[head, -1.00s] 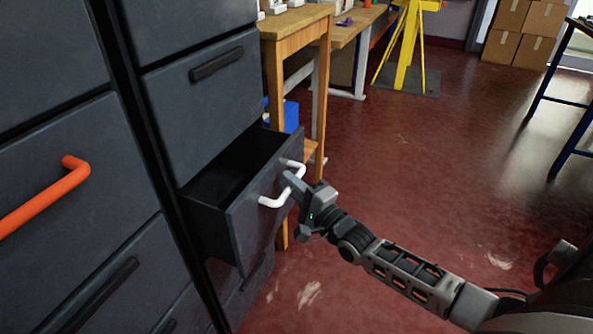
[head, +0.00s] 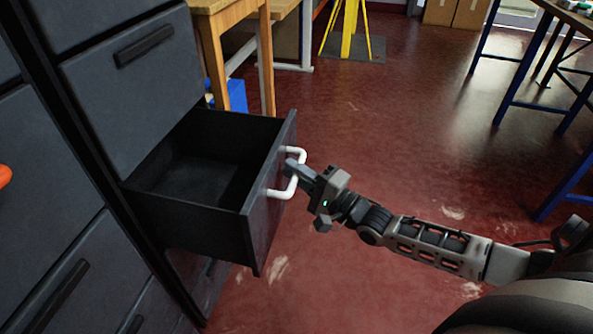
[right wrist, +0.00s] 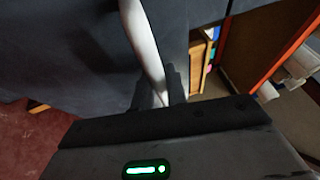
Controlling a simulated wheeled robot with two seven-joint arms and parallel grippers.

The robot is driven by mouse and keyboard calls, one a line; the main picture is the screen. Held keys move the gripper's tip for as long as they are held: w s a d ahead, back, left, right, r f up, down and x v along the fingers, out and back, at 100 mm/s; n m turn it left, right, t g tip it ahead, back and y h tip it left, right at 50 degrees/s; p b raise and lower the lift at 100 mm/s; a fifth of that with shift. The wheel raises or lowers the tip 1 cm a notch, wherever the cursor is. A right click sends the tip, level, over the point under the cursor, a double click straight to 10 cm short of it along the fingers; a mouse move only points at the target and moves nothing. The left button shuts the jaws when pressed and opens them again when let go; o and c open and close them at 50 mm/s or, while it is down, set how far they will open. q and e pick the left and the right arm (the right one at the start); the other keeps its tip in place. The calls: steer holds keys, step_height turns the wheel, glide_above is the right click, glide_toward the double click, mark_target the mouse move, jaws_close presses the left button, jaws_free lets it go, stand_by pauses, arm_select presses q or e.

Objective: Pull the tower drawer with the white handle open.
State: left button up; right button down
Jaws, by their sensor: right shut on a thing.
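The tower drawer (head: 180,220) is dark grey and stands well out from its cabinet, and its inside looks empty. Its white handle (head: 286,192) is a curved bar on the drawer front; it also shows in the right wrist view (right wrist: 142,40). My right gripper (head: 297,170) is shut on the white handle, and its fingers show around the handle's end in the right wrist view (right wrist: 160,88). My left gripper is not in view.
An orange handle (head: 4,175) is on a cabinet at the left edge. A closed drawer with a black handle (head: 145,45) is above the open one. A wooden table (head: 232,15) and a yellow stand (head: 350,30) are behind. The red floor right of the drawer is clear.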

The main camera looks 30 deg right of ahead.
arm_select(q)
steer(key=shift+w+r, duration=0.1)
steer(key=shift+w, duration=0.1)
arm_select(e)
steer(key=c, duration=1.4)
jaws_free()
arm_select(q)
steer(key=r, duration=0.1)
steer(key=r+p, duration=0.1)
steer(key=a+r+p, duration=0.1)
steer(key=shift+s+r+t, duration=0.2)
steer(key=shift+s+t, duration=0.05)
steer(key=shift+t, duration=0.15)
arm_select(e)
steer(key=v, duration=1.6)
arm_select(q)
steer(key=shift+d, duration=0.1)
arm_select(e)
steer(key=shift+a, duration=0.1)
